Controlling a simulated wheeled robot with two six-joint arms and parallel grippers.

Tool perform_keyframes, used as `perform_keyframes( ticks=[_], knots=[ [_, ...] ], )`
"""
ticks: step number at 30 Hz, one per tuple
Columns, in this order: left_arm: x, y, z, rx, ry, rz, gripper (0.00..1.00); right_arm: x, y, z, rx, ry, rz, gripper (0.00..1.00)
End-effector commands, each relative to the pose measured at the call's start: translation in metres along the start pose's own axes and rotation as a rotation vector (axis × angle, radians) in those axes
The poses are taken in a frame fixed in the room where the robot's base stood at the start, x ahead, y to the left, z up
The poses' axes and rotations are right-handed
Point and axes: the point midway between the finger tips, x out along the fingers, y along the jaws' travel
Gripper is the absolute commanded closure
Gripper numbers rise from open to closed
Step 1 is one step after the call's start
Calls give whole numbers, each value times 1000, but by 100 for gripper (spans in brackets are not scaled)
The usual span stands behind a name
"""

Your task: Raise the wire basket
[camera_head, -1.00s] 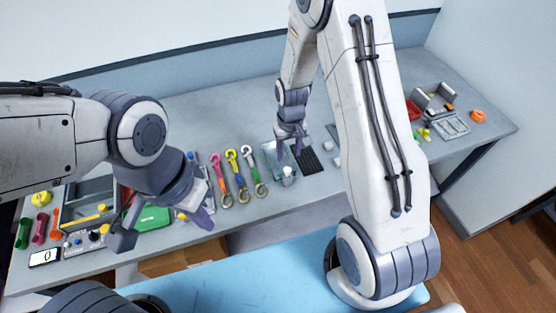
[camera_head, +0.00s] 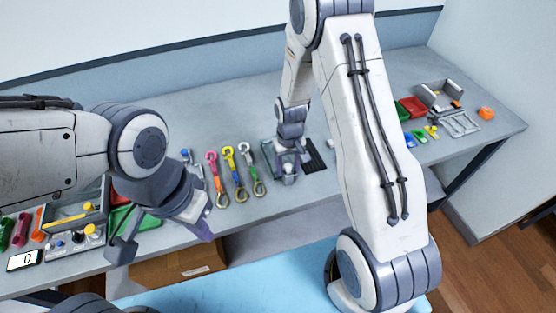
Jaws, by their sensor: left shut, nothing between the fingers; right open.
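I cannot surely pick out a wire basket; a grey slatted tray (camera_head: 460,124) lies at the far right of the bench, with no gripper near it. My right gripper (camera_head: 289,166) is open, low over the bench at the middle, around or just above a small pale object (camera_head: 289,170). The fingers partly hide this object, and I cannot tell whether they touch it. My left gripper (camera_head: 203,230) is shut and empty, above the bench's front edge at the left. Three strap-like tools with hooks, pink (camera_head: 213,172), yellow (camera_head: 231,165) and white-green (camera_head: 250,165), lie between the grippers.
A black ribbed mat (camera_head: 315,157) lies beside the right gripper. Red (camera_head: 413,106) and green parts stand at the right. The bench's back middle is clear.

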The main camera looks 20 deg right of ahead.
Motion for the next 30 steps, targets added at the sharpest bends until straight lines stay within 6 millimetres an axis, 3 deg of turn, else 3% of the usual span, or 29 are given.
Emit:
perform_keyframes(
  ticks=[2,3,5,17,30],
  knots=[
    [0,0,0,0,0,0,100,0,0,0,0,0,0,48],
    [0,0,0,0,0,0,100,0,0,0,0,0,0,63],
    [0,0,0,0,0,0,100,0,0,0,0,0,0,84],
    [-1,0,0,0,0,0,100,-2,0,0,0,0,0,84],
    [-19,1,-1,0,0,0,100,-23,0,0,0,1,0,84]
  ],
)
